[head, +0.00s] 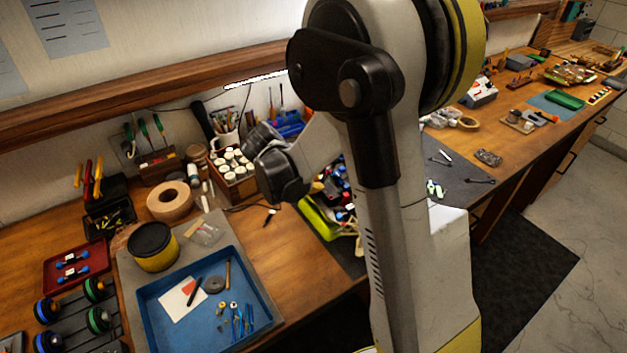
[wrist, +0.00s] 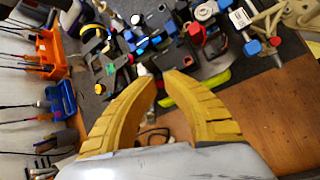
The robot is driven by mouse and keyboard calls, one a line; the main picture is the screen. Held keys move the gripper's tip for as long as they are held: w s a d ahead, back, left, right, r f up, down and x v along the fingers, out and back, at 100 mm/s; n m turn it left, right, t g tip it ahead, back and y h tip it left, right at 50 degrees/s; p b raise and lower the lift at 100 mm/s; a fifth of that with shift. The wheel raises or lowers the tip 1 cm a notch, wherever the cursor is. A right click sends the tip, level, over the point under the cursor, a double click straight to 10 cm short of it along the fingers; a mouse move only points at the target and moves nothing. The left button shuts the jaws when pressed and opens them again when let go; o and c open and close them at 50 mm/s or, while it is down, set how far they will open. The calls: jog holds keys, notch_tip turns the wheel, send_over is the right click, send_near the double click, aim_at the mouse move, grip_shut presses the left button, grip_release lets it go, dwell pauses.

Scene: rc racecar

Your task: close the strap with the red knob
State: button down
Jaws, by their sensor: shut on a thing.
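In the wrist view, the two yellow fingers of my gripper (wrist: 160,77) point into a crowded pile of parts. The fingertips are close together, with a dark piece (wrist: 180,62) at them; I cannot tell whether it is part of the strap. A red knob-like part (wrist: 194,29) lies just beyond the fingertips. Another red knob (wrist: 275,41) sits farther right, beside a blue one (wrist: 252,47). I cannot tell which red part belongs to the strap, or how the strap lies. In the head view, my arm hides the fingers and much of the pile (head: 338,190).
A yellow-green tray (head: 318,222) edges the pile. A crate of white-capped jars (head: 232,185) and a blue tool tray (head: 262,318) stand to its left. An orange holder (wrist: 48,52) and a blue holder (wrist: 62,98) line the wrist view's left. Bare wood (wrist: 265,110) is at right.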

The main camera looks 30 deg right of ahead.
jog(key=d+y, duration=0.1)
jog(key=y, duration=0.1)
jog(key=y+p, duration=0.1)
jog(key=y, duration=0.1)
jog(key=shift+d+r, duration=0.1)
jog(key=shift+d, duration=0.25)
jog(key=shift+d+f+m+y, duration=0.15)
jog(key=shift+d+y, duration=0.05)
jog(key=shift+y, duration=0.65)
jog(key=shift+d+f+m+y, duration=0.1)
jog(key=shift+d+m+y, duration=0.05)
jog(key=shift+y, duration=0.7)
jog(key=c, duration=1.4)
grip_release()
jog(key=r, duration=0.4)
jog(key=s+r, duration=0.1)
jog(key=r, duration=0.3)
jog(key=d+r, duration=0.1)
jog(key=r, duration=0.3)
jog(key=shift+s, duration=0.3)
